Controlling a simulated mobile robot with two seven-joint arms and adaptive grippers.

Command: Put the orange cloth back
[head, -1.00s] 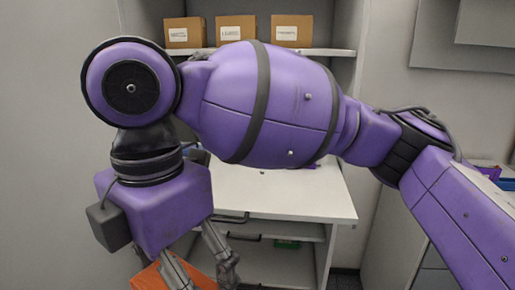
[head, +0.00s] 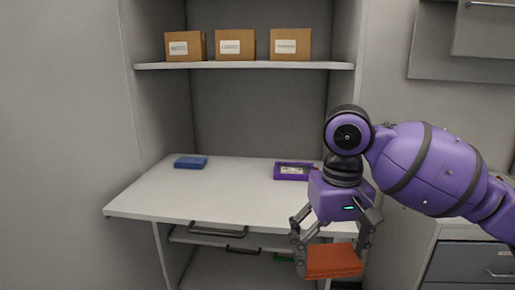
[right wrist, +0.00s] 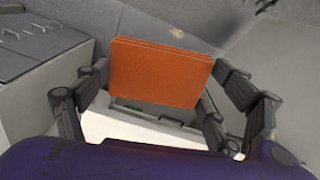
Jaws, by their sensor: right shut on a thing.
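The orange cloth (head: 334,261) is a folded, flat pad. My right gripper (head: 333,268) is shut on it and holds it in the air in front of the right front of the white worktop (head: 190,196), lower than its surface in the head view. In the right wrist view the cloth (right wrist: 158,72) sits between the two fingers (right wrist: 158,85). My left gripper is not in view.
A blue item (head: 190,162) lies at the worktop's left rear, and a purple tray (head: 293,171) at its right rear. The worktop between them is clear. Several cardboard boxes (head: 235,44) stand on the shelf (head: 250,66) above. Grey drawers (head: 470,262) are at the right.

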